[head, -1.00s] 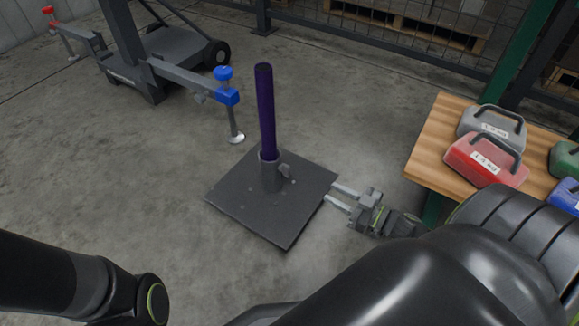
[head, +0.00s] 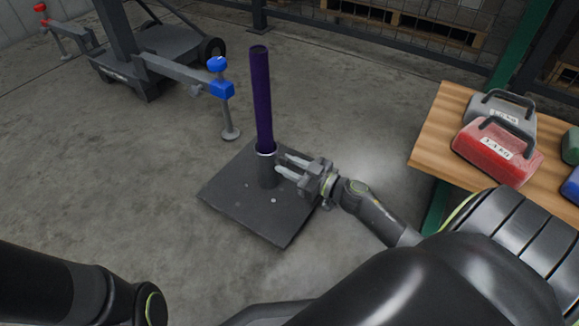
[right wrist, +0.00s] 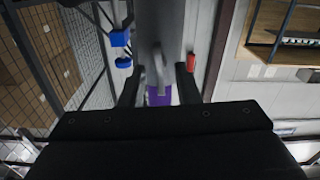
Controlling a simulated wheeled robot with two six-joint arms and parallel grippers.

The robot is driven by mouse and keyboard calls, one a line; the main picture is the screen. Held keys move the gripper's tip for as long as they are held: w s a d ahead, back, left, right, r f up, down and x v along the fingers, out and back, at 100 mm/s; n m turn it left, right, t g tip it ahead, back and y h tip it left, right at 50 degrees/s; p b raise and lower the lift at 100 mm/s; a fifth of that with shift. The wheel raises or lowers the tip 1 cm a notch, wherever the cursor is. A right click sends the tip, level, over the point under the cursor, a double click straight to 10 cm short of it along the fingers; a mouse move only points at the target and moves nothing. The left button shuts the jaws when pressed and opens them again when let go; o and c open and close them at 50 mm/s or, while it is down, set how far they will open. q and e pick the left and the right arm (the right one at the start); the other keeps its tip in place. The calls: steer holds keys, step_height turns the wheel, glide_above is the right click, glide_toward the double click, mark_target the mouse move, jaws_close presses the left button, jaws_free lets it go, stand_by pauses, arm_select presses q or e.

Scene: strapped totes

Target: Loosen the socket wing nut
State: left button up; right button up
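The dark square base plate (head: 235,205) lies on the floor with a short grey socket (head: 267,175) upright on it. A purple pole (head: 261,100) stands in the socket; it also shows in the right wrist view (right wrist: 158,97). My right gripper (head: 282,163) is at the right side of the socket, its fingers pointing at it. In the right wrist view its fingers (right wrist: 158,88) are apart, with the grey wing nut (right wrist: 158,62) showing between them. I see no grip on the nut. In the head view the gripper hides the nut. My left gripper is out of view.
A wooden table (head: 432,135) on the right carries a grey weight (head: 500,112), a red weight (head: 495,150) and others. A wheeled stand with a blue-knobbed outrigger (head: 221,88) is behind on the left. The floor left of the plate is clear.

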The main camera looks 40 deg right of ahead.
jaws_close()
steer(key=shift+n, duration=0.3)
